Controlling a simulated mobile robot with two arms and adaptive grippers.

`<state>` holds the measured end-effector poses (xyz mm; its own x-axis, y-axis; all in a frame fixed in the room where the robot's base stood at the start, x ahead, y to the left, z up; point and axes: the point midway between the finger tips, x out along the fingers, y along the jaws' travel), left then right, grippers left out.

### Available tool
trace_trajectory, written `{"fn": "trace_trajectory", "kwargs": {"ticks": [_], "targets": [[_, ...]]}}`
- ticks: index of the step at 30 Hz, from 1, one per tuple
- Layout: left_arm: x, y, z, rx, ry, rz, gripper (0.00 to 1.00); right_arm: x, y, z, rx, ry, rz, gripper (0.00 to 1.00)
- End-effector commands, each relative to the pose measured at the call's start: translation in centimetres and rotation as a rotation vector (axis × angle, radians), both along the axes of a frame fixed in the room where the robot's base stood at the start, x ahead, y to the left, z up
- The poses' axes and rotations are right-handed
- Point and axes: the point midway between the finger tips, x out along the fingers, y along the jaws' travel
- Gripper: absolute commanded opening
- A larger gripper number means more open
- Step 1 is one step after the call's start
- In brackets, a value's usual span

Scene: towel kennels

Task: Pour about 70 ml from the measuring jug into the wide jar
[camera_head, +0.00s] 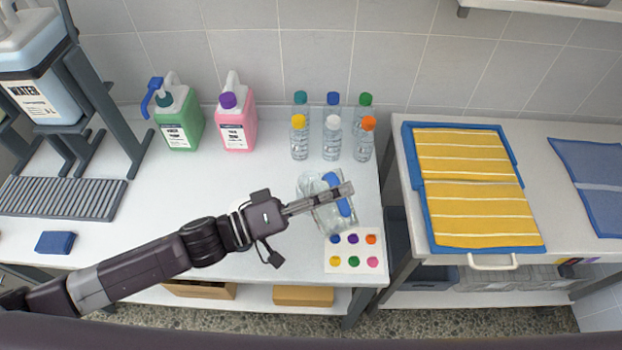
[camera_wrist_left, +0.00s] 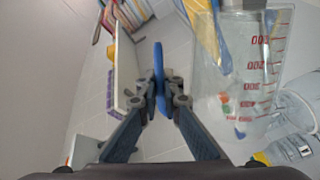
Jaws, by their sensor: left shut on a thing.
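The measuring jug (camera_head: 322,213) is clear, with a blue handle (camera_head: 338,196), near the right end of the white worktop. Its red graduation marks show in the left wrist view (camera_wrist_left: 245,80). My left gripper (camera_head: 345,190) is shut on the blue handle, which shows between the fingers in the left wrist view (camera_wrist_left: 158,80). I cannot make out the liquid level. The wide jar is not clearly distinguishable; clear glass overlaps around the jug, and a pale round edge is partly hidden behind my left wrist. My right gripper is out of view.
Several capped bottles (camera_head: 331,138) stand behind the jug. Green (camera_head: 180,125) and pink (camera_head: 236,122) containers stand at the back. A card of coloured dots (camera_head: 353,262) lies at the front right. A gap separates the worktop from the table with yellow towels (camera_head: 472,180).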

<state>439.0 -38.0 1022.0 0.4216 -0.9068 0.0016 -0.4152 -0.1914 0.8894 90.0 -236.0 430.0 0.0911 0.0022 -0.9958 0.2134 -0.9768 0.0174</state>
Motion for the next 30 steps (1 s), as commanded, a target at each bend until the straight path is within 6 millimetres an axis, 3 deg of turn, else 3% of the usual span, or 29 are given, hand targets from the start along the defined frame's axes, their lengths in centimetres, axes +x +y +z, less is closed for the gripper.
{"fn": "trace_trajectory", "kwargs": {"ticks": [30], "targets": [[0.44, 0.18, 0.59, -0.022, 0.038, -0.002, 0.00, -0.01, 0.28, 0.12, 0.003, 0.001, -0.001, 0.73]]}}
